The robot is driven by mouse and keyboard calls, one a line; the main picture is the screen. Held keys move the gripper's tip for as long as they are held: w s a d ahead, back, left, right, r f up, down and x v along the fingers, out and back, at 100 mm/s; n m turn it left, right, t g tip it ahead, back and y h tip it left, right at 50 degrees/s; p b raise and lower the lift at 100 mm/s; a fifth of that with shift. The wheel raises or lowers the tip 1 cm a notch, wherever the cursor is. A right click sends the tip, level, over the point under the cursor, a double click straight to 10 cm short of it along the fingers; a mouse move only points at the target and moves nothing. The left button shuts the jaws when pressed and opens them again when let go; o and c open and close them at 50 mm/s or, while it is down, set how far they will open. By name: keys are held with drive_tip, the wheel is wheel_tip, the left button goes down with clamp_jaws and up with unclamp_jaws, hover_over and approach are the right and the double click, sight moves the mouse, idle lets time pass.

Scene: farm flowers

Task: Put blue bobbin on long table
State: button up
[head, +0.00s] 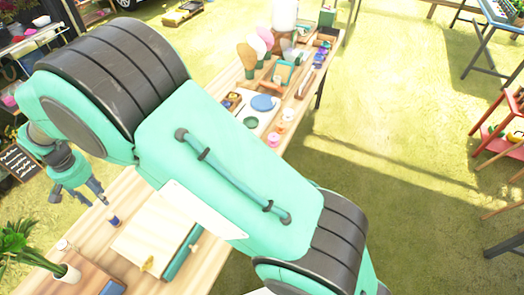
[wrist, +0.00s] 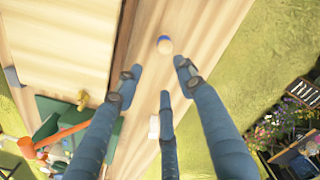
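The blue bobbin (head: 113,221) stands on a light wooden table (head: 130,190), close to the table's far left edge in the head view. In the wrist view the bobbin (wrist: 165,45) shows a pale top and a blue band, on bare wood beyond my fingertips. My gripper (head: 98,199) is above the table near the bobbin. Its fingers are spread with nothing between them in the wrist view (wrist: 157,82). A wooden surface with many goods (head: 252,93) runs to the back; my arm hides whether it joins the near table.
A large pale board (head: 155,235) lies beside the bobbin. A small yellow thing (head: 148,264), a small white thing (head: 63,245) and a potted plant (head: 66,272) are nearby. Red shelves (head: 490,135) stand at the right. Grass between is open.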

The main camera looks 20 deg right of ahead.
drive_tip(key=s+d+r+m+t, duration=0.1)
drive_tip(key=d+r, duration=0.7)
drive_tip(key=d, duration=0.3)
drive_tip(key=s+d+r+t, duration=0.1)
drive_tip(key=d+r, duration=0.7)
drive_tip(key=d, duration=0.3)
drive_tip(key=s+d+r+m, duration=0.1)
drive_tip(key=d+r, duration=0.8)
drive_tip(key=d, duration=0.2)
drive_tip(key=s+d+r+m+t, duration=0.1)
drive_tip(key=s+d+r+t, duration=0.1)
drive_tip(key=s+d, duration=2)
drive_tip(key=shift+s+d+r+t, duration=0.2)
drive_tip(key=shift+s+d+t, duration=0.2)
drive_tip(key=shift+d+t, duration=0.3)
